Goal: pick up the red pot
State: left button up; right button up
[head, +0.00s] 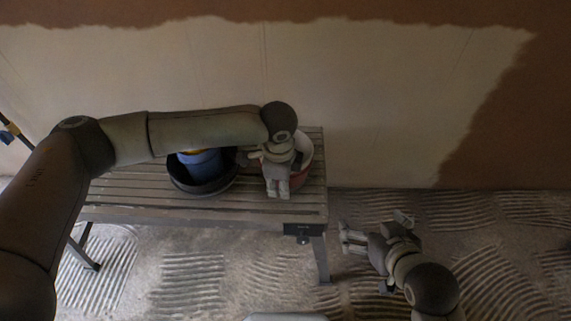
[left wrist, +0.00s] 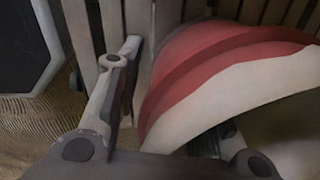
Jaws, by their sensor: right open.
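The red pot (head: 300,179) with a pale inside stands at the right end of the slatted bench, partly hidden behind my left gripper. In the left wrist view, the pot's red outer wall and rim (left wrist: 215,58) fill the upper right. My left gripper (head: 276,193) is at the pot's left side, pointing down. In the left wrist view, its fingers (left wrist: 175,105) are spread, one outside the pot and one by its pale inside. A gap shows between the outer finger and the wall. My right gripper (head: 372,227) is open and empty, right of the bench.
A blue pot (head: 203,165) sits in a dark round bowl (head: 188,187) on the slatted bench (head: 130,192), left of the red pot and partly under my left arm. A part-plastered wall (head: 370,100) stands close behind. The bench's left end is clear.

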pick_arm(q)
grip_shut()
jog(key=shift+r, duration=0.15)
dwell(0.4)
